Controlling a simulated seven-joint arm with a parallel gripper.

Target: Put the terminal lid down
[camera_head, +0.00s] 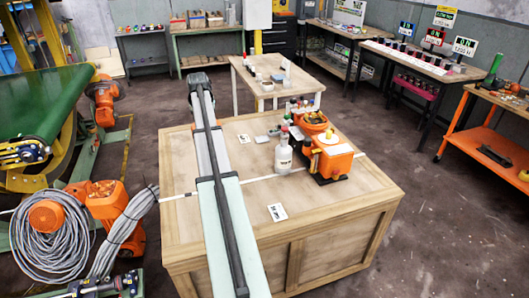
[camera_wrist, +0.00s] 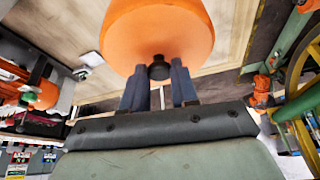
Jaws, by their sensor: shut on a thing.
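In the wrist view my gripper (camera_wrist: 159,76) is shut on the dark knob of a round orange lid (camera_wrist: 156,30). The lid fills the top middle, with pale wood behind it. Its height above the wood cannot be told. In the head view my arm runs up the middle over the crate, and its dark far end is near the crate's back left. The lid cannot be made out there. An orange housing (camera_head: 331,160) with a white and yellow top stands on the wooden crate (camera_head: 350,205). An orange round bowl-like part (camera_head: 313,118) with contents sits behind it.
A white bottle (camera_head: 283,155) stands just left of the housing. White cards (camera_head: 277,212) and small items lie on the crate. A wooden table (camera_head: 285,80) with small things stands behind. The crate's right front is clear. Orange coiled-cable equipment (camera_head: 55,235) is at left.

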